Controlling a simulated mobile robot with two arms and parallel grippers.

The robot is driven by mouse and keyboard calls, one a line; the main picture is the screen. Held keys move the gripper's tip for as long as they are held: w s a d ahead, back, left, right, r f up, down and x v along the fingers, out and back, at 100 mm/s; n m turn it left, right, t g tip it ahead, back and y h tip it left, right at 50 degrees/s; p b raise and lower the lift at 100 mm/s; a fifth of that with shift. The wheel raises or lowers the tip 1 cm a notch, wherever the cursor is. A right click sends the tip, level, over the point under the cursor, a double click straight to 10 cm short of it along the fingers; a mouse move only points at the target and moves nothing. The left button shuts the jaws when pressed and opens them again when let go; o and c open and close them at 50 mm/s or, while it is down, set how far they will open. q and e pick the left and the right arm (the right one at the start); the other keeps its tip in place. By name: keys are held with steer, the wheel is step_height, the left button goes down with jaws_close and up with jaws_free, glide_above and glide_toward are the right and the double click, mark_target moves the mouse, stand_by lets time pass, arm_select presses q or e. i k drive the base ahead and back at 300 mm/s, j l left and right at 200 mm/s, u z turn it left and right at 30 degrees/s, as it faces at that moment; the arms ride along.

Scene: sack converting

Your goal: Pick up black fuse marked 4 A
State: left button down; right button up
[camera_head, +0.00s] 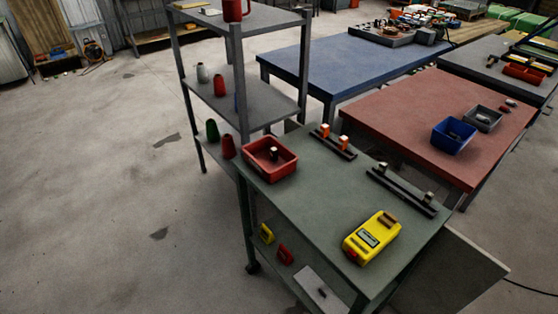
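No marking 4 A is readable at this distance. A small dark piece with a pale part (274,153) is in the red bin (259,168) at the left of the green table; I cannot tell whether it is the black fuse. A second black rail (402,190) to the right carries a small pale-and-dark piece at each end. Neither of my grippers is in view.
A yellow meter (362,240) lies near the green table's (310,215) right front. The table's middle is clear. A grey shelf rack (215,95) stands behind left. A red table (420,130) with blue (440,140) and grey bins is at right. Open floor (90,200) lies left.

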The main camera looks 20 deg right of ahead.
mark_target(382, 167)
steer(key=z, duration=1.25)
steer(key=i+l, duration=0.1)
steer(key=l, duration=0.35)
steer(key=i+l, duration=0.1)
steer(key=l, duration=0.3)
steer(key=i+l, duration=0.1)
steer(key=l, duration=0.35)
steer(key=i+l, duration=0.1)
steer(key=l, duration=0.3)
